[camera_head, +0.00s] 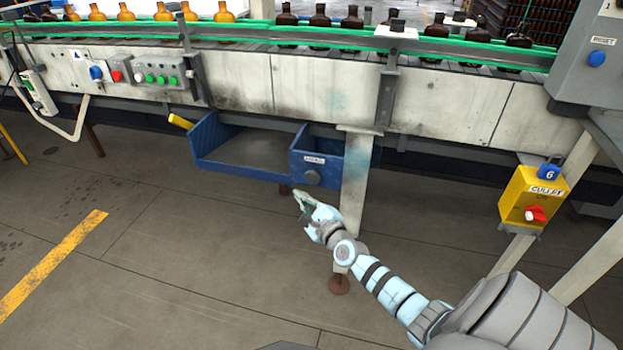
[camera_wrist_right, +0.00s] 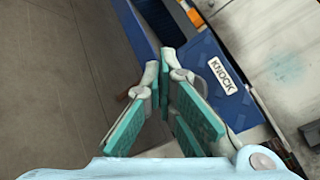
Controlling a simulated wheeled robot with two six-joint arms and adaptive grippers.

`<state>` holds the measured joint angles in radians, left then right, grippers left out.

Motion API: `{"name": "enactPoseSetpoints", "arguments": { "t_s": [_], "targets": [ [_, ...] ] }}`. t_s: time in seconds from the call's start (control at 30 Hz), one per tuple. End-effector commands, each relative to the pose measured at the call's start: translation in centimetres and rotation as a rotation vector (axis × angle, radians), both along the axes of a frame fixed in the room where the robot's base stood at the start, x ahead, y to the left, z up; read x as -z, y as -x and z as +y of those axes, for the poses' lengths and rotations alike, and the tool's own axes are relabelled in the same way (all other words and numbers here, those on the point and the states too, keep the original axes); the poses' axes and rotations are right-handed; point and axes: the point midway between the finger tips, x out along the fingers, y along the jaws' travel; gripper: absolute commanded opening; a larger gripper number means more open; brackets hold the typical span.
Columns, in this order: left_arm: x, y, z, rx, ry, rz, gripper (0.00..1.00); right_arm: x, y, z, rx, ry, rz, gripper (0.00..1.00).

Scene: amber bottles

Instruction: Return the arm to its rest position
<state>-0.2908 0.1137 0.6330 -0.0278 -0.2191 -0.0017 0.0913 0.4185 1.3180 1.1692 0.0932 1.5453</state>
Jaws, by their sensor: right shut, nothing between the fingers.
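My right arm (camera_head: 392,292) reaches in from the lower right in the head view. Its gripper (camera_head: 299,195) is just below the front of a blue tray (camera_head: 240,170) under the conveyor. In the right wrist view the gripper (camera_wrist_right: 160,72) has its teal-padded fingers together at the tips, with nothing held. The tray's blue front with a "KNOCK" label (camera_wrist_right: 222,76) shows beyond the fingers there; I cannot tell how wide the gap is. My left gripper is not in view.
The conveyor (camera_head: 270,85) carries amber bottles (camera_head: 163,13) at left and dark bottles (camera_head: 436,27) at right. A yellow "CULLET" box (camera_head: 520,195) with a red knob hangs on a frame at right. Open floor (camera_head: 190,270) lies left of my arm.

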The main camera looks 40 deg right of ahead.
Motion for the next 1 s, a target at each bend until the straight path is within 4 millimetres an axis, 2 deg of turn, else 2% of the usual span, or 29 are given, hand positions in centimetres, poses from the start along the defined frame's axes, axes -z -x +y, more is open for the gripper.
{"name": "enactPoseSetpoints", "arguments": {
  "t_s": [0.47,0.53,0.57,0.6,0.67,0.7,0.77,0.8,0.87,0.9,0.97,1.0],
  "targets": [
    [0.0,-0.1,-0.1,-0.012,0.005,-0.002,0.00,0.0,0.0,0.0,0.000,0.000,0.000,0.00],
    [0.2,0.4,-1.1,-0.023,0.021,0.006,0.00,0.5,0.0,0.3,-0.032,0.213,0.053,0.00],
    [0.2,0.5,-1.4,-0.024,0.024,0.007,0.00,1.6,0.2,0.2,-0.059,0.380,0.110,0.00],
    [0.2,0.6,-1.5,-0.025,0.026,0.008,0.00,4.8,1.0,0.1,-0.118,0.657,0.232,0.00],
    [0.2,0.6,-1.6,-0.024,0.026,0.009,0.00,10.8,3.6,0.5,-0.246,1.011,0.419,0.00],
    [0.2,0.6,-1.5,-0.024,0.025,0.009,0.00,14.8,5.8,0.8,-0.351,1.201,0.530,0.00],
    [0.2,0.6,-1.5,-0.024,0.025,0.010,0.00,20.4,10.0,1.5,-0.534,1.441,0.670,0.00],
    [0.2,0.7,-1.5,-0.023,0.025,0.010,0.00,23.8,13.1,2.1,-0.666,1.568,0.744,0.00],
    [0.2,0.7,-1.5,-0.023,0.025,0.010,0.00,28.2,18.2,3.2,-0.877,1.725,0.828,0.00],
    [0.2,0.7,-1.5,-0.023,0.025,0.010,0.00,30.7,21.6,4.0,-1.017,1.802,0.866,0.00],
    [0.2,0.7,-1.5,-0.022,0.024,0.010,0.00,33.8,26.8,5.2,-1.219,1.884,0.900,0.00],
    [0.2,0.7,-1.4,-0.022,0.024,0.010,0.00,35.4,30.1,6.0,-1.339,1.914,0.911,0.00]
  ]
}}
